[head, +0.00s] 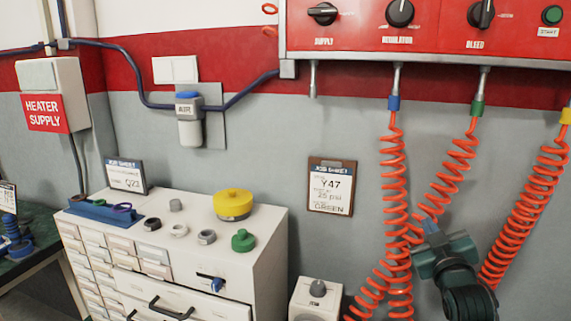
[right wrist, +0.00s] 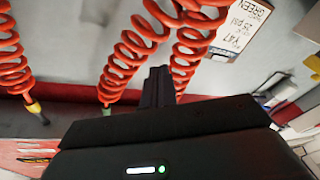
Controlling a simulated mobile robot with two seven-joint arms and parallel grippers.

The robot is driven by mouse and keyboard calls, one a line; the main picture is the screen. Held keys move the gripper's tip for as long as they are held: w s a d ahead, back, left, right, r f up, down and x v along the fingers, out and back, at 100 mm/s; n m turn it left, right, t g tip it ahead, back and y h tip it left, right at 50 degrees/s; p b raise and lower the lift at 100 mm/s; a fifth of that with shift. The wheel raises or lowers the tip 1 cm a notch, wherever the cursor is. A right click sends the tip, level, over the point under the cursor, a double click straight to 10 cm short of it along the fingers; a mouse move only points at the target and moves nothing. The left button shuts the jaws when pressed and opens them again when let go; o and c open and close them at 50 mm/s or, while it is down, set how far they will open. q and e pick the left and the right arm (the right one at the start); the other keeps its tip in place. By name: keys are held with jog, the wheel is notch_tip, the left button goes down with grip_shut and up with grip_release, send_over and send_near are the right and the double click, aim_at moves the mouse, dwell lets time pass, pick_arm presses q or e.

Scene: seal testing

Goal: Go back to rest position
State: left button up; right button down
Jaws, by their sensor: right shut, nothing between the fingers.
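My right gripper (head: 432,228) is at the lower right of the head view, in front of the orange coiled hoses (head: 396,200). It is shut with nothing held. In the right wrist view its closed dark fingers (right wrist: 157,88) point toward the grey wall, with the coiled hoses (right wrist: 125,60) around them; I cannot tell whether they touch. My left gripper is in neither view.
A red panel (head: 420,30) with knobs hangs above. A job sheet Y47 (head: 331,186) is on the wall. A white drawer cabinet (head: 270,235) at left bears a yellow round part (head: 233,205), a green part (head: 243,240) and several rings. A small white box (head: 315,302) stands at bottom centre.

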jog(key=s+a+f+g+y, duration=0.1)
jog(key=s+a+f, duration=0.15)
jog(key=f, duration=0.35)
jog(key=s+a+f+g+y, duration=0.1)
jog(key=s+a+f, duration=0.15)
jog(key=f, duration=0.45)
jog(key=s+a+f+g+y, duration=0.1)
jog(key=s+a+f+g, duration=0.2)
jog(key=s+f, duration=0.7)
jog(key=s+a+f+m+g+y, duration=0.1)
jog(key=s+a+f+g+y, duration=0.1)
jog(key=s+a+f+g, duration=0.2)
jog(key=s+a+f, duration=0.1)
jog(key=s+f, duration=0.2)
jog(key=s, duration=0.3)
jog(key=s+a+f, duration=0.2)
jog(key=s+f, duration=0.2)
jog(key=s, duration=0.2)
jog(key=shift+a+m, duration=0.25)
jog(key=shift+m, duration=0.05)
jog(key=shift+s, duration=0.1)
